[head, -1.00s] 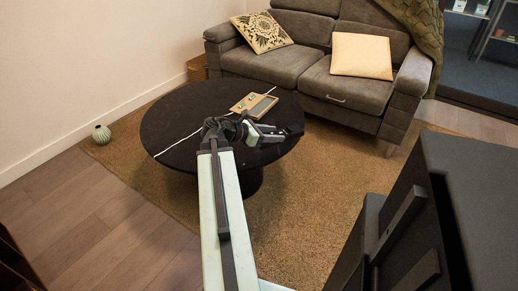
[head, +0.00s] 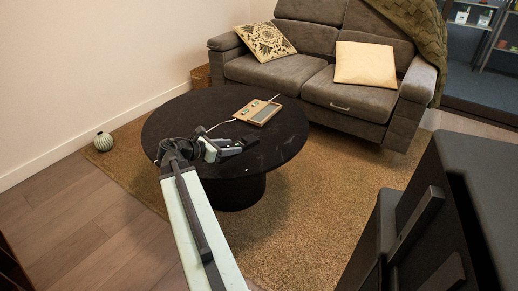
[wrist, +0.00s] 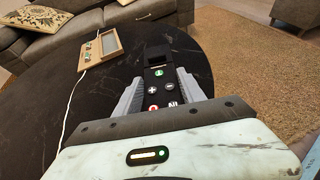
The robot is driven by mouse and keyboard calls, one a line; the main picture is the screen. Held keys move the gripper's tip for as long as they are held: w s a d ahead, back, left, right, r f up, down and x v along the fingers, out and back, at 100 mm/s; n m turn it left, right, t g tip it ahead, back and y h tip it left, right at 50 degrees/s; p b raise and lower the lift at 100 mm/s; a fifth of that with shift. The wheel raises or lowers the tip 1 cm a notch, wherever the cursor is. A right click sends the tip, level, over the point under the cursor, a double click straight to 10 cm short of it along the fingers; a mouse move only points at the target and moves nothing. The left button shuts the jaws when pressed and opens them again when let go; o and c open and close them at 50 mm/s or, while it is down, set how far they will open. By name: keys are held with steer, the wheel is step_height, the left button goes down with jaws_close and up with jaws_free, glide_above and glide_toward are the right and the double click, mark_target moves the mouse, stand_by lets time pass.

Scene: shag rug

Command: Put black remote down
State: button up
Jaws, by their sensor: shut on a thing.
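The black remote (wrist: 157,88), with white, green and red button marks, lies between the two grey fingers of my gripper (wrist: 158,92) in the wrist view. My gripper is shut on it. The remote is hard to tell from the gripper and tabletop there. I cannot tell whether the remote touches the table.
A wooden tray (head: 258,112) with small items lies toward the back of the table, with a thin white cable or stick beside it. It also shows in the wrist view (wrist: 100,48). A grey sofa (head: 290,72) stands behind. The table's left part is clear.

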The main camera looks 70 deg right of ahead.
steer(key=b, duration=0.1)
glide_above(258, 152)
steer(key=shift+d+f, duration=0.15)
steer(key=shift+f, duration=0.5)
step_height(258, 152, down, 4)
steer(key=b, duration=0.4)
steer(key=shift+r, duration=0.25)
steer(key=shift+f, duration=0.15)
steer(key=o, duration=1.5)
